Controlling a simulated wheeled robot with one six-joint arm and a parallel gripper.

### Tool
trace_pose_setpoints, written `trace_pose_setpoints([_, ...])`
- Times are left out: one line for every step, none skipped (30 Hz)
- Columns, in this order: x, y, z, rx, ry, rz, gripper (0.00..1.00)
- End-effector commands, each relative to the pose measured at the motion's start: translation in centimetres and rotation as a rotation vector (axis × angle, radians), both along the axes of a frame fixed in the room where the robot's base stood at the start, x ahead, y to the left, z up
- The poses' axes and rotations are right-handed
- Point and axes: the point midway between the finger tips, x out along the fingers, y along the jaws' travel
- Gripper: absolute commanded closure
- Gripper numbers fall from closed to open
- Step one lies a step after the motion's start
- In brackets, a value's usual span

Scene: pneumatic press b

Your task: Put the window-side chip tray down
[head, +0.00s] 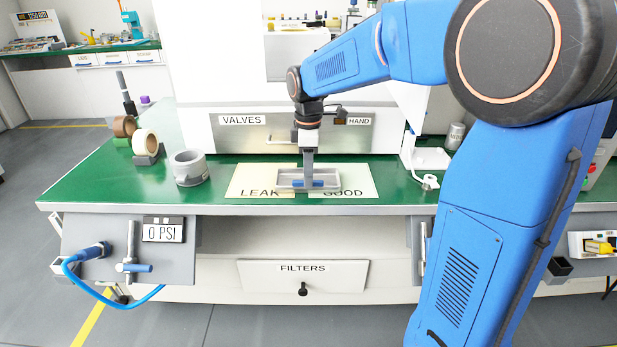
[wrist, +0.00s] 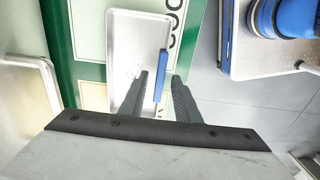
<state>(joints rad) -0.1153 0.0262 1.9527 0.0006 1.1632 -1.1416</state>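A grey shallow chip tray (head: 290,177) with a blue grip bar sits at the seam between the LEAK card (head: 247,180) and the GOOD card (head: 358,183), covering parts of both. Whether its bottom touches the cards is hard to tell. My gripper (head: 308,180) points straight down at the tray's front side. In the wrist view, the fingers of my gripper (wrist: 161,73) stand apart on either side of the blue bar (wrist: 161,68), with a visible gap on the right.
The green bench (head: 110,185) has a grey ring-shaped part (head: 189,168) and tape rolls (head: 146,143) at left. The VALVES panel (head: 240,135) stands close behind the cards. A white bracket (head: 430,160) is at right. The bench front edge has a 0 PSI gauge (head: 163,231).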

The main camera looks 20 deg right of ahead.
Motion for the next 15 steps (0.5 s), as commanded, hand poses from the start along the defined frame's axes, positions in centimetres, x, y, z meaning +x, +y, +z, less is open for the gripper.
trace_pose_setpoints([0.0,0.0,0.8,0.000,-0.002,0.000,0.71])
trace_pose_setpoints([0.0,0.0,1.3,0.000,-0.003,0.000,0.71])
trace_pose_setpoints([0.0,0.0,2.1,0.001,-0.003,0.000,0.71])
trace_pose_setpoints([0.0,0.0,2.7,0.001,-0.003,0.000,0.71])
trace_pose_setpoints([0.0,0.0,3.3,0.001,-0.004,0.000,0.71])
trace_pose_setpoints([0.0,0.0,4.1,0.000,-0.003,0.000,0.71])
trace_pose_setpoints([0.1,0.0,4.7,0.001,-0.003,0.000,0.71])
trace_pose_setpoints([0.0,0.0,5.2,0.000,-0.002,0.000,0.71])
trace_pose_setpoints([0.1,0.0,6.0,0.000,-0.003,0.000,0.71])
trace_pose_setpoints([0.0,0.0,6.6,0.000,-0.003,0.000,0.71])
trace_pose_setpoints([0.0,0.0,7.1,0.001,-0.001,0.000,0.71])
trace_pose_setpoints([0.1,0.0,7.8,0.000,-0.003,0.000,0.71])
trace_pose_setpoints([0.0,0.0,8.3,0.000,-0.002,0.000,0.71])
trace_pose_setpoints([0.0,0.0,8.7,0.001,-0.001,0.000,0.71])
trace_pose_setpoints([0.0,0.0,9.2,0.000,-0.002,0.000,0.71])
